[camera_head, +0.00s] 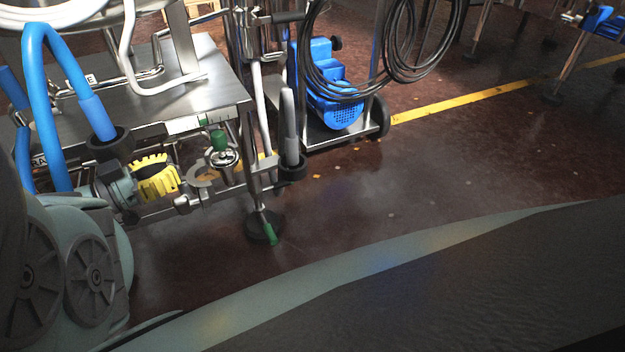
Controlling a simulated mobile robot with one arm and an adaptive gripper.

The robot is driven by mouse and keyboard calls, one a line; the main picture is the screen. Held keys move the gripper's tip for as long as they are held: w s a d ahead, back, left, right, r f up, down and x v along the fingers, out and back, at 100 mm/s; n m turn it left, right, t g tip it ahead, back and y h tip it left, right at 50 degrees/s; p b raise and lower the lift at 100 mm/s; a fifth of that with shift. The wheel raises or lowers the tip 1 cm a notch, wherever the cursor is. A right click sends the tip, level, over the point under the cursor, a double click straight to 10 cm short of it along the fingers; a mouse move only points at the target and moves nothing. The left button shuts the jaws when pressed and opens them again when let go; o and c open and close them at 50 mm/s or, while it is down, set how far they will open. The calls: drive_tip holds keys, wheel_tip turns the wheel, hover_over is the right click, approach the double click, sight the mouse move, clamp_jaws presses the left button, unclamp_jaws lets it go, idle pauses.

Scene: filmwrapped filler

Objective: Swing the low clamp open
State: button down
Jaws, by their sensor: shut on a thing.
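My gripper (172,177) has yellow ribbed fingers and a grey-green body, and reaches in from the left below the steel table. Its fingertips are at the left side of the low clamp (205,178), a small metal clamp with a tan curved part, low on the frame. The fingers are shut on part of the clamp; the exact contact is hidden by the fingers. I cannot tell how far the clamp is swung. A metal fitting (184,204) sits just below the fingertips.
The steel table (215,85) is above. A blue hose (62,60) arches at the left. A black foot (258,230) and a blue pump cart (335,95) stand to the right. Open floor (400,180) lies right.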

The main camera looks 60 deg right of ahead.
idle(0.3)
drive_tip(key=c, duration=1.4)
unclamp_jaws()
drive_tip(key=shift+a, duration=0.1)
drive_tip(key=o, duration=0.3)
drive_tip(key=shift+w+a, duration=0.1)
drive_tip(key=shift+a, duration=0.1)
drive_tip(key=shift+o, duration=1)
drive_tip(key=shift+d, duration=0.2)
drive_tip(key=shift+a, duration=0.1)
drive_tip(key=v, duration=0.7)
drive_tip(key=shift+a, duration=0.2)
